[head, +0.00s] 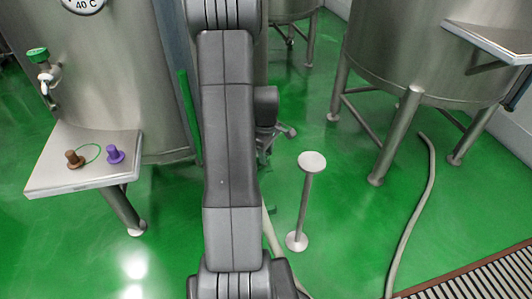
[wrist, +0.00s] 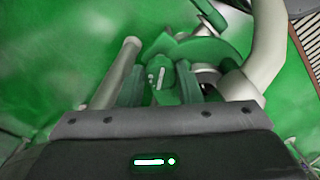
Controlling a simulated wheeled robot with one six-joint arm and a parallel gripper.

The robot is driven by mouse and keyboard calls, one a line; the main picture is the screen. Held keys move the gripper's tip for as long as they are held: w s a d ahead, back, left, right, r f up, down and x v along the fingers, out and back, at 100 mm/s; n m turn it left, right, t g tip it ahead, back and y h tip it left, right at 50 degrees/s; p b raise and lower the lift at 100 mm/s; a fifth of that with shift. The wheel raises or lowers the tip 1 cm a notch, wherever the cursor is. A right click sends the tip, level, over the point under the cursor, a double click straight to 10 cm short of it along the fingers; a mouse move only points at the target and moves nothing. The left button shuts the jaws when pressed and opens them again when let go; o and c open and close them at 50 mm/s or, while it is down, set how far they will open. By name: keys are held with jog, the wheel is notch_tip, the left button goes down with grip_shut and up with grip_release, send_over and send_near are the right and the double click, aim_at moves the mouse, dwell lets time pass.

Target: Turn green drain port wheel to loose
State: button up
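A green wheel (wrist: 212,49) with a raised middle part and white marks on it is in the wrist view, just beyond my gripper. My gripper (wrist: 157,72) has its two dark green-tinted fingers apart, one on each side of the wheel's raised part. Whether the fingers press on it or leave a small gap is not clear.
A pale pipe (wrist: 118,72) stands left of the fingers, and a thick curved pipe (wrist: 266,45) is on the right. In the head view, a tank with a green-topped valve (head: 38,56) and a shelf (head: 60,182) with brown and purple knobs stand left. A white-topped post (head: 306,200) stands right of my arm.

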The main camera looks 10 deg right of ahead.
jog(key=o, duration=0.3)
jog(key=shift+o, duration=0.2)
jog(key=shift+r, duration=0.15)
notch_tip(320, 180, up, 14)
jog(key=p, duration=0.2)
jog(key=shift+f, duration=0.2)
jog(key=shift+f, duration=0.15)
notch_tip(320, 180, down, 14)
jog(key=shift+r+b, duration=0.15)
jog(key=shift+b, duration=0.9)
jog(key=shift+r, duration=0.1)
